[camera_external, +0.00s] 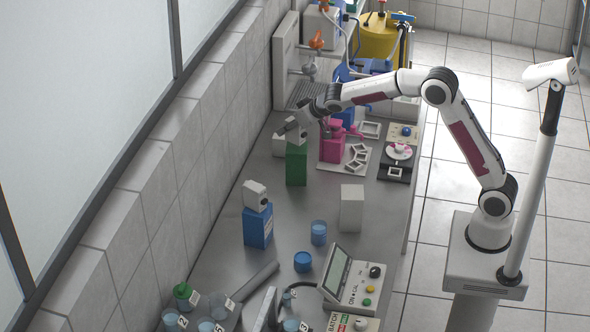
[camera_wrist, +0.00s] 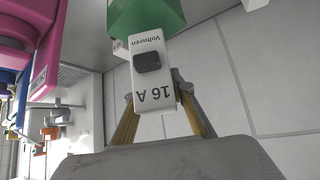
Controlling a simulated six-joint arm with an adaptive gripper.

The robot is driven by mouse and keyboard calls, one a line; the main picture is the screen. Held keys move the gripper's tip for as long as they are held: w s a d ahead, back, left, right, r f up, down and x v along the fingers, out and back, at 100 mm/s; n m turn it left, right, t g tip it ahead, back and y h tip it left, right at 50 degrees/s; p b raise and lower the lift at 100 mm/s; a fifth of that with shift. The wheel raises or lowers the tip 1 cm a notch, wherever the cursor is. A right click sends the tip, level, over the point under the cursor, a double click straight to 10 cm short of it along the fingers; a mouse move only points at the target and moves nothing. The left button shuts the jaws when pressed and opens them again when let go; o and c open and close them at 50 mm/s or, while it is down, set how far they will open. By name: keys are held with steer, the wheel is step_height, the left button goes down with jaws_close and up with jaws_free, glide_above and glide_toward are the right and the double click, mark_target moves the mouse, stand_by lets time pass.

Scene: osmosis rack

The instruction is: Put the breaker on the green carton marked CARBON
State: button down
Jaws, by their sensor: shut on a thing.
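My gripper (camera_wrist: 155,95) is shut on a white breaker (camera_wrist: 149,80) marked "16 A" and "Voltwren", with a dark switch on its face. In the wrist view the breaker's far end overlaps the green carton (camera_wrist: 172,12). In the external view my gripper (camera_external: 299,127) is right at the top of the green carton (camera_external: 296,168), with the breaker (camera_external: 294,136) at its upper end. I cannot tell whether the breaker touches the carton. The CARBON mark is not readable in either view.
A pink carton (camera_external: 332,150) stands just right of the green one. A blue carton (camera_external: 257,228) with a white device (camera_external: 256,195) on it and a plain white box (camera_external: 351,208) stand nearer the front. A tiled wall (camera_external: 190,130) runs along the left.

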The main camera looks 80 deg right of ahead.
mark_target(305, 134)
steer(key=shift+f, duration=1)
steer(key=shift+f, duration=0.1)
steer(key=c, duration=1.7)
jaws_free()
steer(key=shift+s+a+r, duration=0.2)
steer(key=shift+s+r, duration=0.2)
steer(key=shift+r, duration=0.2)
steer(key=v, duration=0.9)
steer(key=shift+v, duration=0.85)
steer(key=shift+s, duration=0.1)
